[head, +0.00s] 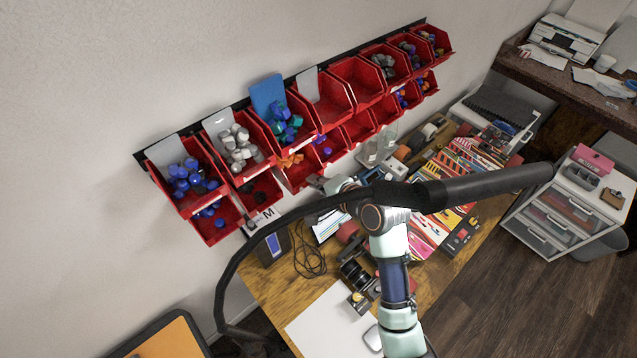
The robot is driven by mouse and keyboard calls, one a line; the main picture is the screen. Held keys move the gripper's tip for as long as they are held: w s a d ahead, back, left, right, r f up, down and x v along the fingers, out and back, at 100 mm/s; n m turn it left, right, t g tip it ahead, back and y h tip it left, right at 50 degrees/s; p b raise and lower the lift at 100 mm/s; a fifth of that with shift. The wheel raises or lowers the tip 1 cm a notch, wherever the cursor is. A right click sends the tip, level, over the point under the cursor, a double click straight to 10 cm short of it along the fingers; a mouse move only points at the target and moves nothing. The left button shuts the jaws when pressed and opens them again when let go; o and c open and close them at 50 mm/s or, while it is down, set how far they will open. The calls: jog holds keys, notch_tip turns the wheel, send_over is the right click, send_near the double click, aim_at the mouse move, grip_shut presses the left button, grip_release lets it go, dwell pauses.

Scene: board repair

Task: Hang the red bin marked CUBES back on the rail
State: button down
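Red bins hang in two rows on a black rail (143,157) along the wall. No CUBES lettering is readable, so I cannot tell which bin it is. One upper red bin (316,125) holds blue and teal block-like pieces, with a blue panel (266,92) standing behind it. The bin to its left (262,157) holds grey block-like pieces. My gripper (318,183) is small in the head view, just below the lower row near the middle-left bins. My arm's wrist and hose partly cover it. Whether its fingers are open or holding something is not visible.
The wooden desk (262,290) below carries a white sheet (322,318), a dark box with a blue screen (272,246), cables, clear jars (380,150) and colourful packets (448,178). A drawer unit (540,220) stands right. My black hose loops left, across the desk.

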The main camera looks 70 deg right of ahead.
jog(key=shift+w+d, duration=0.3)
jog(key=shift+w, duration=0.3)
jog(key=shift+w+d, duration=0.3)
jog(key=shift+w, duration=0.25)
jog(key=shift+p, duration=0.4)
jog(key=shift+f, duration=0.25)
dwell(0.5)
jog(key=shift+f, duration=0.45)
dwell(0.3)
jog(key=c, duration=1.2)
grip_release()
jog(key=shift+c, duration=0.2)
